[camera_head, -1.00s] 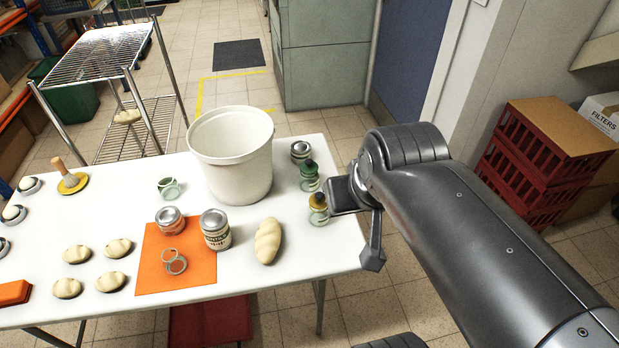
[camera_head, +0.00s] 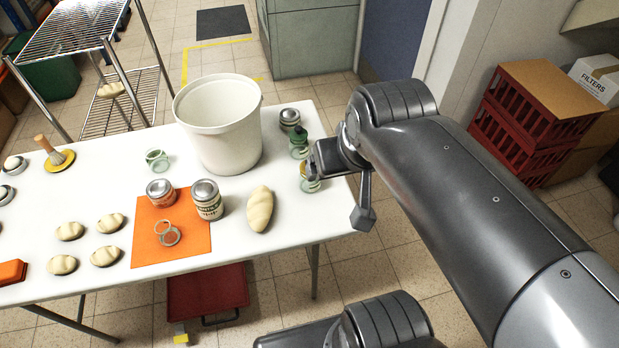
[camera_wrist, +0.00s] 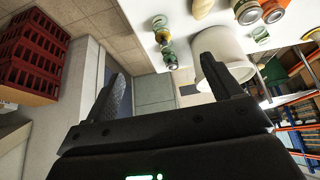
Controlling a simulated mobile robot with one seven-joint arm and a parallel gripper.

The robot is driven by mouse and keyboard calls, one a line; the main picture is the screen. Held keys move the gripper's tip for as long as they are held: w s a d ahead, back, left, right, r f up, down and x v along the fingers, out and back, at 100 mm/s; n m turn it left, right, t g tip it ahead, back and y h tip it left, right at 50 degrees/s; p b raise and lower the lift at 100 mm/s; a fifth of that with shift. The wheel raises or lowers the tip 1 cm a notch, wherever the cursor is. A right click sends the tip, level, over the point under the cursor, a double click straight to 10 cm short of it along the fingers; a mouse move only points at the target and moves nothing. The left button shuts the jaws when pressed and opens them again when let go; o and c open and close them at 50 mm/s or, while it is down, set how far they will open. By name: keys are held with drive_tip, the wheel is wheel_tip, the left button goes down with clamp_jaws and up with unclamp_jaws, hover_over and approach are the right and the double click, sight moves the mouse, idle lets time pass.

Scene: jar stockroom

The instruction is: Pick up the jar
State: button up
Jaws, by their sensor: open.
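Several jars stand on the white table (camera_head: 100,170). A labelled jar (camera_head: 207,200) and a reddish jar (camera_head: 160,192) stand at the orange mat (camera_head: 195,245). Which jar is meant cannot be told. My gripper (camera_head: 315,158) is beside the right-hand row and partly hides the yellow-topped jar. In the wrist view my gripper (camera_wrist: 160,75) has its fingers apart, with nothing between them; the metal-lidded jar (camera_wrist: 170,61) shows beyond them.
A large white bucket (camera_head: 218,130) stands left of the jar row. A bread loaf (camera_head: 260,208), dough pieces (camera_head: 105,256) and a small glass (camera_head: 157,160) are on the table. Red crates (camera_head: 515,125) are stacked at the right. A wire rack (camera_head: 70,35) stands behind the table.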

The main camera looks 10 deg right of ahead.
drive_tip(key=w+f+m+g, duration=0.1)
drive_tip(key=w+f, duration=0.5)
drive_tip(key=w, duration=0.2)
drive_tip(key=w+f+m+g, duration=0.1)
drive_tip(key=w+f+g, duration=0.1)
drive_tip(key=w+f, duration=0.4)
drive_tip(key=w+f+m+g, duration=0.1)
drive_tip(key=w+f+g, duration=0.1)
drive_tip(key=w+f, duration=0.4)
drive_tip(key=shift+w+d, duration=0.15)
drive_tip(key=shift+w, duration=0.85)
drive_tip(key=shift+w+d, duration=0.15)
drive_tip(key=shift+w, duration=0.8)
drive_tip(key=shift+g, duration=0.3)
drive_tip(key=f, duration=0.4)
drive_tip(key=w+f, duration=0.1)
drive_tip(key=f, duration=0.1)
drive_tip(key=shift+f, duration=0.3)
drive_tip(key=shift+s+d+f, duration=0.1)
drive_tip(key=shift+f, duration=1.5)
drive_tip(key=shift+s+d+f, duration=0.1)
drive_tip(key=shift+f, duration=1.45)
drive_tip(key=c, duration=1.1)
